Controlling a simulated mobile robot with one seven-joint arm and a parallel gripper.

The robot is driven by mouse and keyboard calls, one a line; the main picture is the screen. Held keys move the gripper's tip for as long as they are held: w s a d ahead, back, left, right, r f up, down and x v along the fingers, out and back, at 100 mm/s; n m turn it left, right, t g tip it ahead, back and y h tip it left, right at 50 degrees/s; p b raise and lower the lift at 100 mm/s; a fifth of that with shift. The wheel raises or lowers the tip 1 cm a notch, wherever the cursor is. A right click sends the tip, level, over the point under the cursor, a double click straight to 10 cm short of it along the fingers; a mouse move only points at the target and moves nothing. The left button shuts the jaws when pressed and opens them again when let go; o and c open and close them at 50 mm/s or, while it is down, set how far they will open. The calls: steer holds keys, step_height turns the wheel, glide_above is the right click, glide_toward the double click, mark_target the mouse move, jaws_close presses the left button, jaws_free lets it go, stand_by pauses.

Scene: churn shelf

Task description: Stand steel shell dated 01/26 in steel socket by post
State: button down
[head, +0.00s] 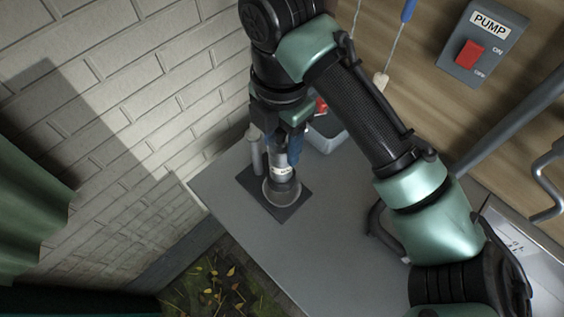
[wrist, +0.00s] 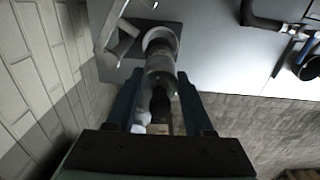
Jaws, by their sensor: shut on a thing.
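My gripper (head: 281,155) points down over the corner of the grey bench and is shut on a steel shell (head: 281,171) with a pale label. The date on the label is too small to read. In the wrist view the shell (wrist: 159,62) lies between the two blue fingers of my gripper (wrist: 159,78). Its far end is at a round steel socket (head: 283,192) on a dark square plate (head: 290,213). The socket rim also shows in the wrist view (wrist: 165,33). A grey post (head: 256,155) stands beside it. I cannot tell whether the shell is fully seated.
The bench (head: 310,240) is bare in front of the plate. A brick wall (head: 120,90) is close on the left. A greenish tray (head: 325,135) lies behind my gripper. A pump switch box (head: 482,42) hangs on the wooden wall.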

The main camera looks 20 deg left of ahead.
steer(key=shift+f, duration=3.35)
steer(key=shift+c, duration=1.4)
jaws_free()
step_height(320, 180, up, 12)
steer(key=shift+r+p, duration=0.15)
steer(key=shift+p, duration=0.2)
